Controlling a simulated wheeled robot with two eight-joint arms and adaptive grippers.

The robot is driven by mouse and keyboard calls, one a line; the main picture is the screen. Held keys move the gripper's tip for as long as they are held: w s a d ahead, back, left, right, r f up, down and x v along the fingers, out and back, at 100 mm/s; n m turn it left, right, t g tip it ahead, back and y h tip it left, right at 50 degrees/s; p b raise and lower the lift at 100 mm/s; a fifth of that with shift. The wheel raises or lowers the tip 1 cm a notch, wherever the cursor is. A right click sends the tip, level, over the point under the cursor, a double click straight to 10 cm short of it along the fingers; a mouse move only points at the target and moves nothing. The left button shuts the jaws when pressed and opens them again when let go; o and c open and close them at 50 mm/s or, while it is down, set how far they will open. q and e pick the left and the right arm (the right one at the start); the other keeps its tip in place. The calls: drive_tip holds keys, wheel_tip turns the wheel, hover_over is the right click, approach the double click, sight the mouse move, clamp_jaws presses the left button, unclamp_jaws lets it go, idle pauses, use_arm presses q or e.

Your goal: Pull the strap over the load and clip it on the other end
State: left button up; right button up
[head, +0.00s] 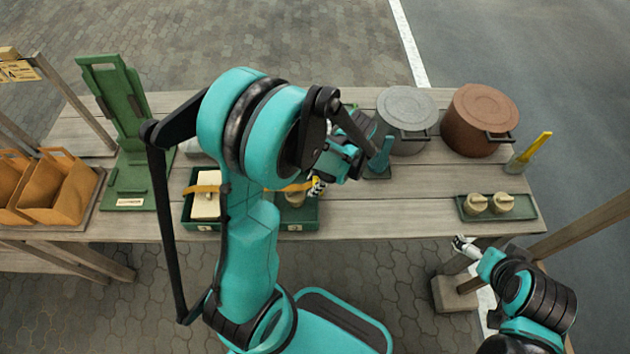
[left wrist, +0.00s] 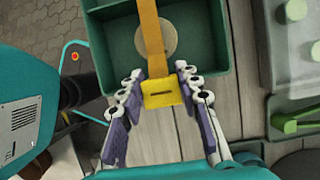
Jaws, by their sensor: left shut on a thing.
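The orange-yellow strap (head: 292,187) runs across a green tray (head: 305,224), over a cream block (head: 207,208) in its left part. My arm hides its middle. My left gripper (head: 317,187) is at the tray's right side, shut on the strap's yellow end piece. In the left wrist view the yellow end piece (left wrist: 162,93), with a dark slot, sits between the fingertips of the left gripper (left wrist: 160,90). The strap (left wrist: 151,38) passes above a round tan thing inside the tray (left wrist: 106,78). My right gripper (head: 463,244) is low at the table's front right edge, too small to read.
A grey pot (head: 407,112) and a brown pot (head: 482,115) stand at the back right. A small green tray (head: 525,208) holds two tan lidded pieces. A green stand (head: 118,110) and tan boxes (head: 62,190) are left. Some wooden tabletop (head: 410,205) is clear right of the strapped tray.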

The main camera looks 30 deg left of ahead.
use_arm(q)
drive_tip(key=shift+f+b, duration=0.2)
drive_tip(key=shift+b, duration=0.1)
idle(0.4)
drive_tip(key=shift+f+b, duration=0.5)
drive_tip(key=shift+f, duration=0.25)
drive_tip(key=shift+f+b, duration=0.35)
drive_tip(key=shift+b, duration=0.25)
drive_tip(key=o, duration=1.5)
drive_tip(key=shift+r, duration=0.15)
